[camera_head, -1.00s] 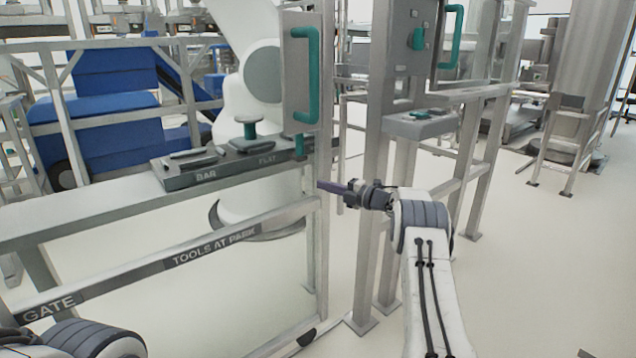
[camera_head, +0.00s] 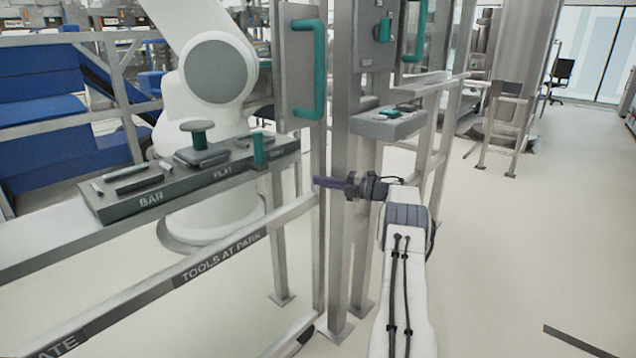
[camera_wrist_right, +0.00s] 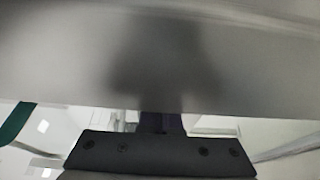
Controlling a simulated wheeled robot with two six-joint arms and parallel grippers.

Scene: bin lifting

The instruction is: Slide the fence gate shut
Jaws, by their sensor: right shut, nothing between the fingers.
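The gate is a grey frame with a low rail reading "TOOLS AT PARK" (camera_head: 222,257), an end upright (camera_head: 318,240) and a plate with a teal handle (camera_head: 320,72). A narrow gap separates the upright from the fixed post (camera_head: 340,235) to its right. My right gripper (camera_head: 328,183) is shut and empty, pointing left, with its tip at the upright below the handle. Whether it touches is unclear. In the right wrist view a blurred grey surface (camera_wrist_right: 160,60) fills the space close before the fingers. My left gripper is out of view.
Behind the gate is a tool rack (camera_head: 180,190) marked BAR and FLAT, with a white robot arm (camera_head: 215,75) behind it. A grey box (camera_head: 388,122) is mounted on the fixed post's right. Open floor (camera_head: 530,260) lies at the right.

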